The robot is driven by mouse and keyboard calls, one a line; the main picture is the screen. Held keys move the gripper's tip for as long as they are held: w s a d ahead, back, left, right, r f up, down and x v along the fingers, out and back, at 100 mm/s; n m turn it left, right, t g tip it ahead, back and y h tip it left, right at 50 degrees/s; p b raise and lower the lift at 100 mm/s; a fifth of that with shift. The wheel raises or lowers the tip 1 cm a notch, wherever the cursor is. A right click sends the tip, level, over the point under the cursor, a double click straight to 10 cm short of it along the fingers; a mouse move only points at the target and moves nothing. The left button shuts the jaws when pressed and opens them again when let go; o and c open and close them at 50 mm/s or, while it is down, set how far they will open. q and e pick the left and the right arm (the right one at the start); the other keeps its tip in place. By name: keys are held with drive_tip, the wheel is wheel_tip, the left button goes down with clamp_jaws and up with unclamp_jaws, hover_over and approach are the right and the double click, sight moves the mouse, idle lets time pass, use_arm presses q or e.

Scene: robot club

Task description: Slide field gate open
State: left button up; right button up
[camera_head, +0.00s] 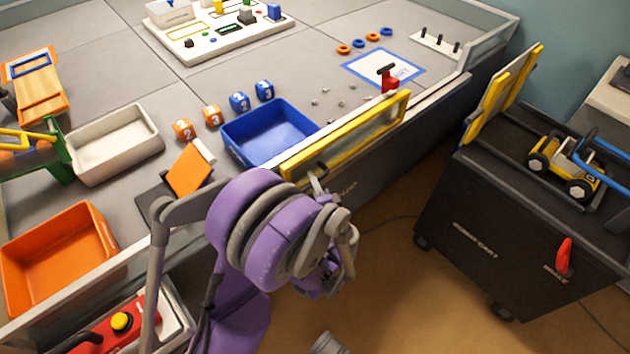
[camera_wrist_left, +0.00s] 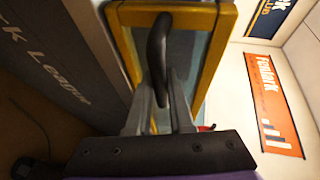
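The field gate (camera_head: 360,137) is a yellow-framed panel with a clear pane, standing along the field table's front edge. Its black curved handle (camera_head: 316,171) is at the near left end of the frame. My left gripper (camera_head: 317,185) is at this handle. In the left wrist view the handle (camera_wrist_left: 157,50) runs down between the two fingers (camera_wrist_left: 160,100), which sit close on both sides of it. The gate frame (camera_wrist_left: 222,40) lies behind the handle. The purple left wrist covers part of the table edge in the head view. My right gripper is not in view.
A blue bin (camera_head: 262,137) and an orange bin (camera_head: 57,253) stand on the field. A red clamp-like item (camera_head: 388,80) is just behind the gate. A black cart (camera_head: 505,230) with a toy vehicle (camera_head: 565,165) stands to the right, with open floor between.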

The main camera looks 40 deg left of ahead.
use_arm(q)
drive_tip(key=o, duration=0.4)
drive_tip(key=shift+s, duration=0.35)
drive_tip(key=shift+o, duration=0.2)
drive_tip(key=shift+w, duration=0.1)
drive_tip(key=shift+d, duration=0.1)
drive_tip(key=p+v, duration=0.1)
drive_tip(key=v, duration=0.9)
drive_tip(key=shift+d, duration=0.25)
drive_tip(key=shift+r, duration=0.1)
